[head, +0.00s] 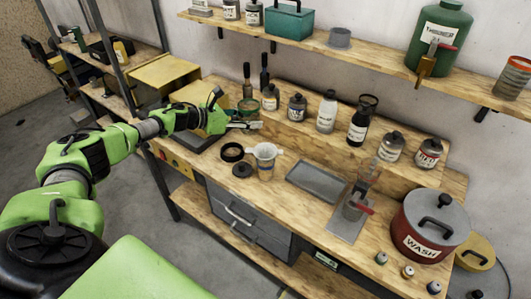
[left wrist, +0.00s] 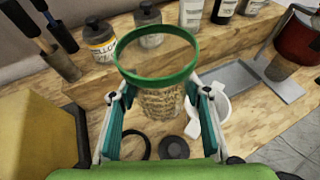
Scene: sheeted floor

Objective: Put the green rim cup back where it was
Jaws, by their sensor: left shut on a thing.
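The green rim cup (left wrist: 157,82) is clear-walled with a thick green rim. In the left wrist view it is between the two fingers of my left gripper (left wrist: 160,115), which is shut on it. The wood of the bench shows through the cup. I cannot tell whether its base touches the bench. My right gripper is not in view.
A white cup (head: 265,158), a black ring (head: 231,152) and a dark lid (head: 242,170) are close to the gripper. Several bottles (head: 327,112) line the raised back ledge. A grey tray (head: 317,181) and a red WASH pot (head: 430,225) are to the right.

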